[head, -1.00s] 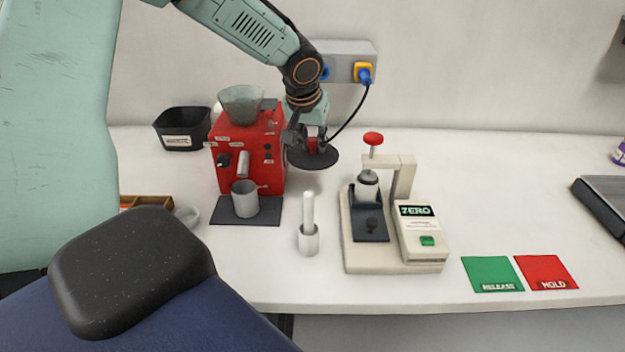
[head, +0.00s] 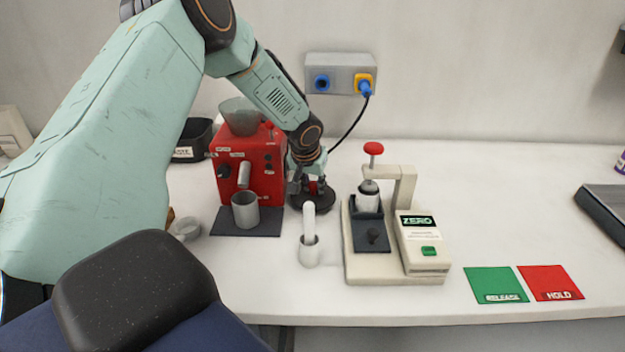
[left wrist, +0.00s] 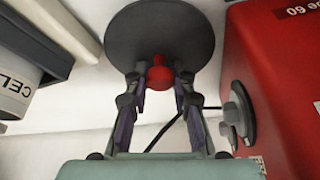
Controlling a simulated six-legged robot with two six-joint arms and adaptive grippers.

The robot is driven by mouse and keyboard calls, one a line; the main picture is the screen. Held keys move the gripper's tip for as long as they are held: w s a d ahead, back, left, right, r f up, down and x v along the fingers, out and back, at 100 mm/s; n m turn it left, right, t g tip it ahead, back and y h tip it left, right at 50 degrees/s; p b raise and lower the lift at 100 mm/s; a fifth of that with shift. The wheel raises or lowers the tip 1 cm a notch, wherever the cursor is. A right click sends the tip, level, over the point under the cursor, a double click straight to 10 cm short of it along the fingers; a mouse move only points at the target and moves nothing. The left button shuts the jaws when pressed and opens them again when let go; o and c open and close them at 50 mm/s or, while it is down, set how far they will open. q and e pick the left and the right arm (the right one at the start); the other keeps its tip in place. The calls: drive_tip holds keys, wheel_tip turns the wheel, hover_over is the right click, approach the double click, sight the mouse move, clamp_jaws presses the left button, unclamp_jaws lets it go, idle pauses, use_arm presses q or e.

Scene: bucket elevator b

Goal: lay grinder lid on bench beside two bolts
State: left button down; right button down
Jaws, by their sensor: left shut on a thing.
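The grinder lid is a dark round disc (head: 322,205) with a red knob. It is low over the bench, between the red grinder (head: 247,165) and the cream press; I cannot tell if it touches the bench. My left gripper (head: 314,186) points down, shut on the knob. In the left wrist view, the fingers (left wrist: 160,82) are around the red knob (left wrist: 159,68), with the disc (left wrist: 158,30) beyond it. I cannot make out the two bolts in either view. My right gripper is not in view.
The cream press (head: 402,262) stands right of the lid. A white cup (head: 309,255) with a pestle-like rod is in front. A metal cup (head: 245,211) stands before the grinder. Green (head: 496,285) and red (head: 550,283) pads lie at the right. Bench behind the press is clear.

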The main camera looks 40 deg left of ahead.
use_arm(q)
drive_tip(key=shift+w+a, duration=0.15)
drive_tip(key=shift+a, duration=0.2)
drive_tip(key=w+a, duration=0.1)
drive_tip(key=w+a+b, duration=0.1)
drive_tip(key=shift+w+f, duration=0.1)
drive_tip(key=shift+w, duration=0.2)
drive_tip(key=shift+s+f, duration=0.1)
drive_tip(key=shift+f, duration=0.35)
drive_tip(key=shift+a, duration=0.1)
drive_tip(key=shift+f, duration=0.15)
drive_tip(key=c, duration=1.5)
unclamp_jaws()
drive_tip(key=shift+c, duration=0.2)
drive_tip(key=o, duration=0.4)
drive_tip(key=shift+f, duration=0.1)
